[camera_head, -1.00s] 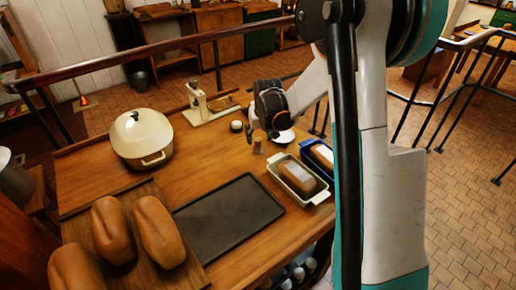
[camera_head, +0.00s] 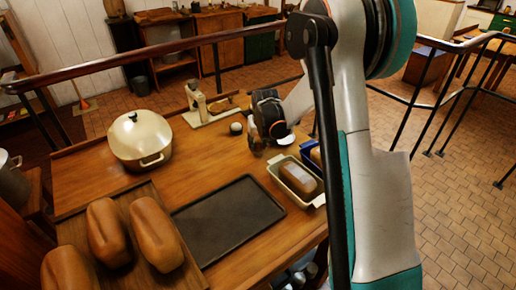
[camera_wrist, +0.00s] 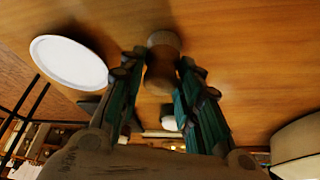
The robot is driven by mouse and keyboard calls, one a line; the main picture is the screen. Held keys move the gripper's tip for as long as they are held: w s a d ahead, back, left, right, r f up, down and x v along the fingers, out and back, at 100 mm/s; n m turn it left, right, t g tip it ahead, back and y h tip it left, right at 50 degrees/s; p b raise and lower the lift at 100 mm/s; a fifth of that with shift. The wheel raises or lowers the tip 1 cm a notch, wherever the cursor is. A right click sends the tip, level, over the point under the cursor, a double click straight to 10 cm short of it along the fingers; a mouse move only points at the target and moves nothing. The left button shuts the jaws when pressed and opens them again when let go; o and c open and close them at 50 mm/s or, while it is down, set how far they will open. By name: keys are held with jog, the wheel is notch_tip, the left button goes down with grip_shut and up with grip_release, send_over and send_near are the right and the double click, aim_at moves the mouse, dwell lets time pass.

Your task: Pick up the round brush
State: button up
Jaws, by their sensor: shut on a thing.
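The round brush (camera_wrist: 162,50) shows as a small brown cylinder in the wrist view, between the two teal fingers. My gripper (camera_wrist: 160,66) is shut on it, one finger on each side. In the head view my gripper (camera_head: 257,142) is low over the far right part of the wooden table, and it mostly hides the brush there. I cannot tell whether the brush is still touching the table.
A white plate (camera_wrist: 68,62) lies close beside my gripper. A loaf tin (camera_head: 297,181) is in front of it. A dark tray (camera_head: 228,217), a cream pot (camera_head: 139,138), a cream scale-like device (camera_head: 208,108) and several loaves (camera_head: 155,232) also occupy the table.

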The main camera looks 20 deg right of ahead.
aim_at(258, 141)
notch_tip(258, 141, up, 20)
jog(key=p, duration=0.5)
jog(key=shift+p, duration=0.4)
jog(key=shift+o, duration=1.1)
jog(key=shift+c, duration=0.4)
